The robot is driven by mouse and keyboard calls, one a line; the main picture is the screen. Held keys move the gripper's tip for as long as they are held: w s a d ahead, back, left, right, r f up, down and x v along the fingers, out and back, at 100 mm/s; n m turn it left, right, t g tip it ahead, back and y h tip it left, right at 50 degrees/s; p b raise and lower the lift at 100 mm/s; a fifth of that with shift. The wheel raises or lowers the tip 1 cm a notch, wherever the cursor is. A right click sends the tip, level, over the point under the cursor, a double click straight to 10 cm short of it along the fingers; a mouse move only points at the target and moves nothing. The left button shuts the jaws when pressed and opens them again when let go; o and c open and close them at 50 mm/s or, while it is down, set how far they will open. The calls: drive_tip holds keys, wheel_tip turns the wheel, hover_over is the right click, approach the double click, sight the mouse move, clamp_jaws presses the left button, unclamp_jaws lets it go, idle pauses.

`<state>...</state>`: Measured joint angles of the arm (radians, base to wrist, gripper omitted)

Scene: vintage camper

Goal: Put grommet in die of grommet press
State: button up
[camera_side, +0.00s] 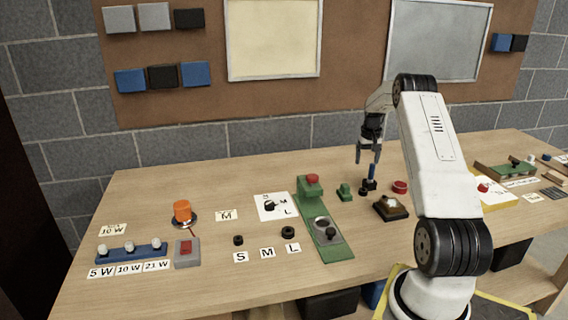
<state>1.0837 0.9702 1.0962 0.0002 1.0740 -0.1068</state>
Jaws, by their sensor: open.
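The green grommet press (309,188) stands mid-table, with a grey plate bearing a dark round die (322,222) at its near end. A black ring-shaped grommet (238,240) lies above the S card, and a larger one (288,232) lies above the L card. No ring shows above the M card (267,253). My gripper (368,157) is open, pointing down, to the right of the press. A blue upright piece (372,184) and a small black piece (364,191) are below it; I cannot tell whether the black piece is a grommet.
A dial card (272,206) marked S, M, L is left of the press, and a separate M card (227,215) farther left.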

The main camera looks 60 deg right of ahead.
drive_tip(key=w+a+r+n, duration=0.15)
drive_tip(key=w+a, duration=0.25)
drive_tip(key=a, duration=0.5)
drive_tip(key=w+a+r+n+t, duration=0.15)
drive_tip(key=w+a, duration=0.25)
drive_tip(key=a, duration=0.6)
drive_tip(key=w+a+r+n, duration=0.1)
drive_tip(key=w+a+n, duration=0.25)
drive_tip(key=a, duration=0.55)
drive_tip(key=s+a+n, duration=0.1)
drive_tip(key=s+a, duration=0.2)
drive_tip(key=a, duration=0.5)
drive_tip(key=s+a+n, duration=0.2)
drive_tip(key=s+a, duration=0.2)
drive_tip(key=a, duration=0.4)
drive_tip(key=s+a+n+t, duration=0.1)
drive_tip(key=s+a, duration=0.3)
drive_tip(key=a, duration=0.4)
drive_tip(key=shift+a+f+n, duration=0.2)
drive_tip(key=shift+f+n, duration=0.1)
drive_tip(key=shift+n, duration=0.05)
drive_tip(key=shift+o, duration=0.5)
drive_tip(key=shift+s, duration=0.1)
